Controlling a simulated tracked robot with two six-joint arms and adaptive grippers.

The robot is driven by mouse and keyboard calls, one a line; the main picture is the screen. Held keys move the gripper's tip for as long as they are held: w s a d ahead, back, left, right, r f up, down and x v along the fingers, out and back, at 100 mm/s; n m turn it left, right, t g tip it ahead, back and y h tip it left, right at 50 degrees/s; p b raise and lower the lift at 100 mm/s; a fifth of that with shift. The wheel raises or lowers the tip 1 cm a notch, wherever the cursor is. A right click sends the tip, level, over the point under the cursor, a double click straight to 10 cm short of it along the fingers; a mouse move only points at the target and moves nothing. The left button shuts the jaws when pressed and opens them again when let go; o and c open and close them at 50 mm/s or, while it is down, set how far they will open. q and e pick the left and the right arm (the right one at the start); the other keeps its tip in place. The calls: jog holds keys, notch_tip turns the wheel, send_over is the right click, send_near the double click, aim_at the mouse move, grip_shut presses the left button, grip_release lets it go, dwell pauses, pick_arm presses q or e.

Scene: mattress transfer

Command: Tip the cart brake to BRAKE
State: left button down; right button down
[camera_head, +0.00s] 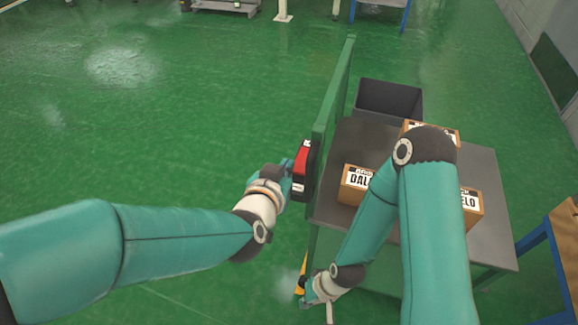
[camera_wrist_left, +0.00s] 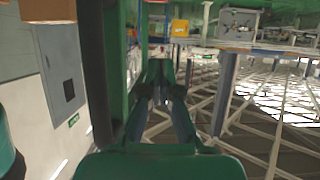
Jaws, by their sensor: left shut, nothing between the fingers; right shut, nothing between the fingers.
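The cart brake (camera_head: 302,164) is a black unit with a red rocker and small white labels. It is mounted on the green end frame of the cart (camera_head: 485,240). The label words are too small to read, and I cannot tell which way the rocker is tipped. My left gripper (camera_head: 290,178) is shut and empty, close at the left of the brake; I cannot tell whether it touches. In the left wrist view its fingers (camera_wrist_left: 161,90) point ahead, beside a green upright. My right gripper (camera_head: 316,300) is shut and empty, low by the cart's near end.
Several labelled cardboard boxes (camera_head: 355,181) stand on the cart's grey top, partly hidden by my right arm. A dark grey bin (camera_head: 388,99) is at its far end. A blue-legged table (camera_head: 556,232) stands at the right. The green floor at the left is clear.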

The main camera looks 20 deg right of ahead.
pick_arm(q)
send_over(296, 170)
notch_tip(296, 170, down, 4)
jog(key=shift+w, duration=0.1)
notch_tip(296, 170, down, 2)
jog(key=shift+w+d+f+b, duration=0.15)
jog(key=shift+f+b, duration=0.1)
jog(key=shift+b, duration=0.2)
jog(key=shift+s+f, duration=0.2)
jog(key=shift+f, duration=0.6)
pick_arm(e)
jog(key=shift+f, duration=0.55)
